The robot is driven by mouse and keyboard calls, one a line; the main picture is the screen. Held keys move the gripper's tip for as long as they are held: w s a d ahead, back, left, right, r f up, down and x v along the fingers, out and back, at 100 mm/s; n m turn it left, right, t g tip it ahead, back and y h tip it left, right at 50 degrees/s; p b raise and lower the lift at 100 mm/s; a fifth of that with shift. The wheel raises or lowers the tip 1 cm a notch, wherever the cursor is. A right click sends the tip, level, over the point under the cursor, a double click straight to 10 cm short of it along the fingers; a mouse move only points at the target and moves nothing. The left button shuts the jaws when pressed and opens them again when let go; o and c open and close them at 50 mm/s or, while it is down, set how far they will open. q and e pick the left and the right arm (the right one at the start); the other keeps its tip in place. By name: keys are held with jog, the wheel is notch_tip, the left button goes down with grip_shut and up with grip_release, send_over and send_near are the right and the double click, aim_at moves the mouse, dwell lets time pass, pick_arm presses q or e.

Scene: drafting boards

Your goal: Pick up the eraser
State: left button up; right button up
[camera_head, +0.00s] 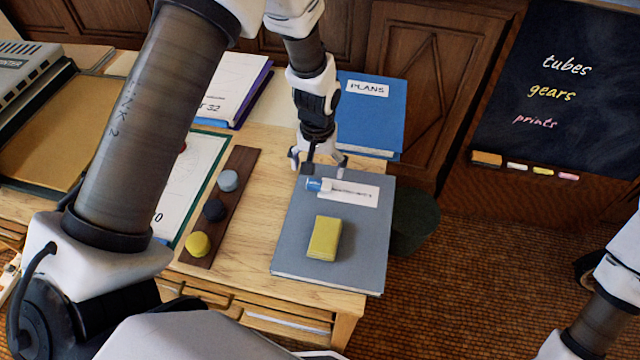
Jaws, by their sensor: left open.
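A yellow block (325,238), which looks like an eraser, lies flat on the grey book (290,250) at the table's right end. A small blue and white piece (314,184) lies farther back on the same book, at the left end of its white label; I cannot tell what it is. My left gripper (321,167) points down over the book's far edge, just behind the blue piece. Its fingers are spread, with nothing visible between them. It is apart from the yellow block. Only part of my right arm shows at the right edge; its gripper is out of view.
A dark wooden strip (238,170) with several round lumps lies left of the book. A dark green bin (414,215) is beside the table. A chalkboard (570,80) at right has a ledge with chalks and a tan block (486,159).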

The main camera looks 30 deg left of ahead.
aim_at(319, 184)
pick_arm(q)
jog(key=f, duration=0.1)
jog(key=f+p, duration=0.1)
jog(key=f, duration=0.2)
jog(key=shift+d+f, duration=0.15)
jog(key=shift+d, duration=0.1)
jog(key=shift+a+f, duration=0.1)
jog(key=shift+f, duration=0.35)
jog(key=c, duration=1.1)
jog(key=shift+r, duration=0.1)
